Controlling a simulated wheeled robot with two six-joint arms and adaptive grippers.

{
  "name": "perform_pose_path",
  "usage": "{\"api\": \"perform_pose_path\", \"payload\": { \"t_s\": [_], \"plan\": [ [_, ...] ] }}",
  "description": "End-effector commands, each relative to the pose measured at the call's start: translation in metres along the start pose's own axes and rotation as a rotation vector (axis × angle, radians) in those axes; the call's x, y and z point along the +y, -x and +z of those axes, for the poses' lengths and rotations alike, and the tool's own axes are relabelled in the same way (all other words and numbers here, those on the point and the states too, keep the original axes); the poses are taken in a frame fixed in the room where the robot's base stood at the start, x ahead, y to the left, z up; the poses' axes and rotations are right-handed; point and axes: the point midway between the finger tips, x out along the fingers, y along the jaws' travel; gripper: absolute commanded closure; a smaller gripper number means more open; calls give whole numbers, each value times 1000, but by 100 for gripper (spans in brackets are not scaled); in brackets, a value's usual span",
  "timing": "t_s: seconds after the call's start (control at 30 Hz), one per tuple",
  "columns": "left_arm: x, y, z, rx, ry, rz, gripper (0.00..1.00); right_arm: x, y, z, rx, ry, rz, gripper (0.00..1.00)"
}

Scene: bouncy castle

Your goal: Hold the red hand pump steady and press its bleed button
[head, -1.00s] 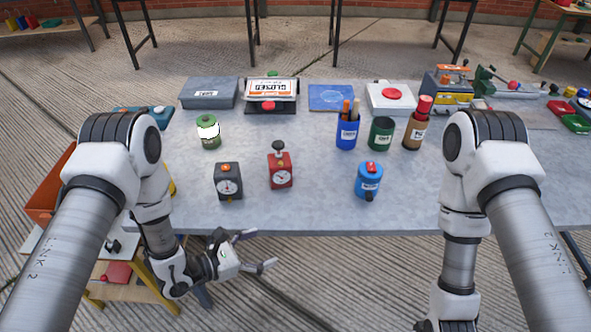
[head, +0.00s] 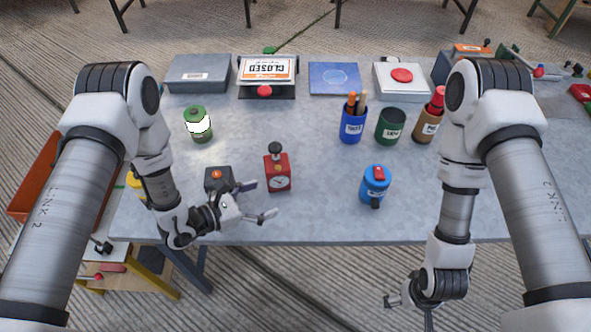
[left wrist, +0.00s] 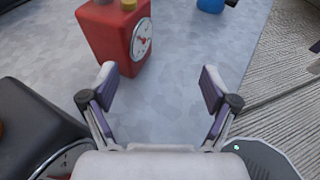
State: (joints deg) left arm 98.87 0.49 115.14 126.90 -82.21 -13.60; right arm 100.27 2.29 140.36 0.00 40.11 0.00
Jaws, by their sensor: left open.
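The red hand pump (head: 278,172) stands upright on the grey table, with a black knob on top and a round white gauge on its front. In the left wrist view the pump (left wrist: 112,38) is ahead and left of centre, with a brass-coloured button (left wrist: 128,5) at the picture's top edge. My left gripper (head: 262,199) is open and empty, over the table's front part, just in front of the pump and apart from it. My right gripper (head: 393,300) is low, in front of the table edge; its fingers are too small to judge.
A dark grey gauge box (head: 218,178) with an orange button stands close to my left gripper, partly hidden. A blue canister (head: 374,186) stands to the right. A green-lidded jar (head: 198,126) and several cups stand behind. The table between pump and canister is clear.

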Motion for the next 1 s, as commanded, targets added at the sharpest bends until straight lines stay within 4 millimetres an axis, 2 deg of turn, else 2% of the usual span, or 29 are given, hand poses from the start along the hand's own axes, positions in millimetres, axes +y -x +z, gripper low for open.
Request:
{"api": "perform_pose_path", "payload": {
  "t_s": [0.17, 0.6, 0.77, 1.0],
  "plan": [
    [0, -15, -2, 0, -4, -3, 13, 0, -7, 0, 0, 0, 0, 17],
    [-1, -88, -2, -1, -3, -3, 13, 0, -30, 0, 0, 0, 0, 17],
    [0, -98, 0, 0, -1, -1, 13, 0, -32, 0, 0, 0, 0, 17],
    [0, -100, 0, 0, 0, 0, 13, 0, -31, 0, 0, 0, 0, 17]
  ]
}}
